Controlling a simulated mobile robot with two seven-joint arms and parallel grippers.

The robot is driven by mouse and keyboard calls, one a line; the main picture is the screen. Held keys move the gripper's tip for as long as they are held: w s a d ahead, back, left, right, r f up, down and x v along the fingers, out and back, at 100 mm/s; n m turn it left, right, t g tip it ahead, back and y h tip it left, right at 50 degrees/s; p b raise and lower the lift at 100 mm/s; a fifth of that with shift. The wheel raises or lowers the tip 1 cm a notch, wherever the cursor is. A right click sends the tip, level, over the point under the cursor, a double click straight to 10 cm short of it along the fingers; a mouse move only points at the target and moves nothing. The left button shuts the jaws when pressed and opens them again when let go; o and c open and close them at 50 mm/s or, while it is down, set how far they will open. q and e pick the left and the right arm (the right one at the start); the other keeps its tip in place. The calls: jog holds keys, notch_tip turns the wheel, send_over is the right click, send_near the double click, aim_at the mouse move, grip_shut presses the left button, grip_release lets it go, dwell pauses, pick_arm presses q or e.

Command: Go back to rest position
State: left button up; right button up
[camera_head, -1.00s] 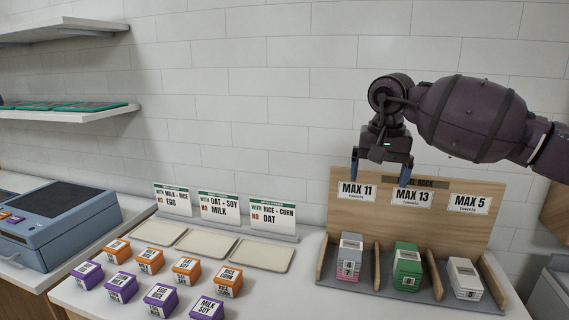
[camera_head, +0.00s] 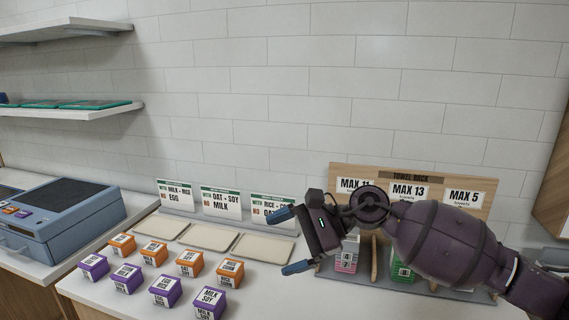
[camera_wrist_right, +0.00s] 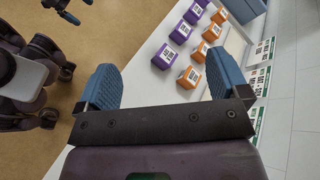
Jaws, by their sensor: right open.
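My right gripper (camera_head: 290,240) is open and empty in the head view, its blue fingers pointing left. It hangs in front of the towel rack (camera_head: 408,178) and hides part of it. Its two blue fingers also show wide apart in the right wrist view (camera_wrist_right: 163,88), with nothing between them. In the wrist view, another gripper with small blue fingertips (camera_wrist_right: 78,10) shows at the top left, beside dark parts of my body; whether its jaws are open is unclear. No left arm shows in the head view.
Several purple boxes (camera_head: 165,290) and orange boxes (camera_head: 189,262) stand on the white counter. Cream trays (camera_head: 209,237) lie behind them, under sign cards (camera_head: 221,203). A blue-grey machine (camera_head: 65,222) stands at the left. Floor (camera_wrist_right: 125,35) is clear beside the counter in the wrist view.

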jog(key=s+d+f+n+t+h, duration=0.2)
jog(key=d+f+n+t+h, duration=0.25)
jog(key=d+n+t, duration=0.65)
jog(key=s+d+f+n+t+h, duration=0.2)
jog(key=d+f+n+t+h, duration=0.35)
jog(key=n, duration=1.05)
jog(key=s+d+f+m+g+h, duration=0.5)
jog(key=s+d+f+m, duration=0.45)
jog(key=s+m, duration=0.2)
jog(key=s+d+f+m+g, duration=0.1)
jog(key=s+f+m+g, duration=0.2)
jog(key=s, duration=0.5)
jog(key=s+d+f+m+g, duration=0.1)
jog(key=s+f+m+g, duration=0.25)
jog(key=s, duration=0.35)
pick_arm(q)
notch_tip(320, 180, down, 10)
jog(key=b, duration=1)
jog(key=shift+s+f+g, duration=0.2)
jog(key=shift+s+g, duration=0.1)
jog(key=shift+s, duration=0.15)
pick_arm(e)
jog(key=w+f+t, duration=0.3)
jog(key=f, duration=0.7)
jog(key=w+f+n+t+y, duration=0.1)
jog(key=w+f+t, duration=0.2)
jog(key=f, duration=0.7)
jog(key=shift+w+a+f+n+t+y, duration=0.2)
jog(key=shift+a+f+n+t+y, duration=0.15)
jog(key=shift+t, duration=0.25)
